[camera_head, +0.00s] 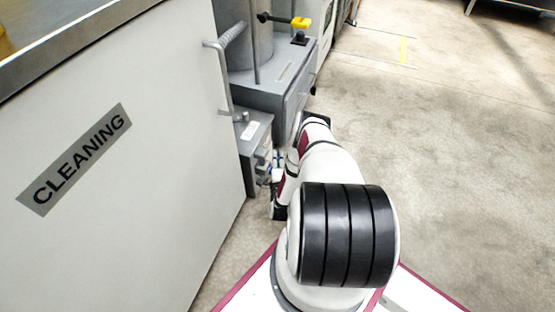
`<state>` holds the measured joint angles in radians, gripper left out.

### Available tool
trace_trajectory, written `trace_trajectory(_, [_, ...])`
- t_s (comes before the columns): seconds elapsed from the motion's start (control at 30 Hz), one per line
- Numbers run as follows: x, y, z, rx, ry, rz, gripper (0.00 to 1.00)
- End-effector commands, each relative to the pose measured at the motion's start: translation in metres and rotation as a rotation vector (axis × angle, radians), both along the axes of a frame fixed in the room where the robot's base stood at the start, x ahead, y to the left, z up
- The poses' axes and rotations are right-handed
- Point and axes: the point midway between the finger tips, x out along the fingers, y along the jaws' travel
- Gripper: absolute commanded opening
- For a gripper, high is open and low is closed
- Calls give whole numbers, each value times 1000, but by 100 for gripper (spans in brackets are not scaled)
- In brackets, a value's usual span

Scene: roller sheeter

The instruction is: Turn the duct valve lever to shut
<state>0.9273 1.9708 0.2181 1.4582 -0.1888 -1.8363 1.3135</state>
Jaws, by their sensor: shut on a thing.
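A yellow lever-like handle (301,23) with a black rod and round knob stands out beside the grey upright duct (251,38) at the top of the head view. I take it to be the duct valve lever, but I cannot be sure. It points to the right. My arm folds down beside a small grey box low on the machine, well below and apart from the yellow handle. My gripper's fingers cannot be made out; the arm's links and the box hide that end. What it holds is not visible.
A large light panel marked CLEANING (82,160) fills the left. Grey machine housing (272,92) lies beyond. The concrete floor (450,150) on the right is open.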

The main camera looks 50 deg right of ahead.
Motion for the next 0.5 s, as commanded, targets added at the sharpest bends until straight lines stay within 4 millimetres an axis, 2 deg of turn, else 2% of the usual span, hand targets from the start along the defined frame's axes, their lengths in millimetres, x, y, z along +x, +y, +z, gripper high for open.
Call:
trace_trajectory(0.3, [1, -1, 3, -7, -5, -1, 0])
trace_trajectory(0.33, [1, -1, 3, -7, -5, -1, 21])
trace_trajectory(0.4, [1, -1, 3, -7, -5, -1, 37])
trace_trajectory(0.5, [1, -1, 2, -6, -4, -1, 39])
